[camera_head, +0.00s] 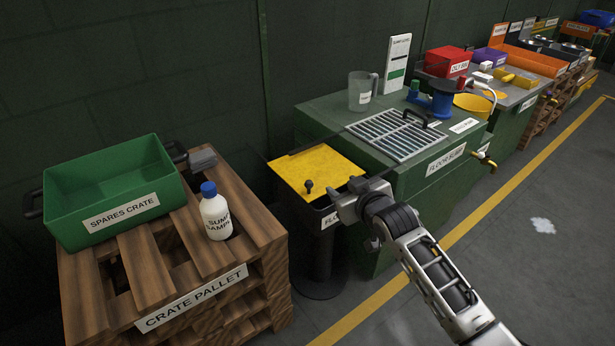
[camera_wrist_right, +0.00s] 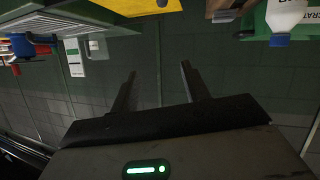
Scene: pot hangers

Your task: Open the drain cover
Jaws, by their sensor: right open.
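The grey slatted drain cover (camera_head: 385,140) lies flat on the green floor sump bench, with a black handle (camera_head: 424,118) standing on its far right side. It looks seated in the bench top. My right gripper (camera_head: 343,203) is in front of the yellow-topped stand, to the left of and apart from the cover. In the right wrist view its two fingers (camera_wrist_right: 157,82) are spread wide with nothing between them. The cover's slats show at the upper left of that view (camera_wrist_right: 72,31). My left gripper does not show.
A yellow-topped stand (camera_head: 320,164) with a black knob is close to my right gripper. A clear jug (camera_head: 359,92) and a blue reel (camera_head: 437,99) stand near the cover. A crate pallet (camera_head: 150,258) holds a green crate (camera_head: 108,183) and a white bottle (camera_head: 214,216).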

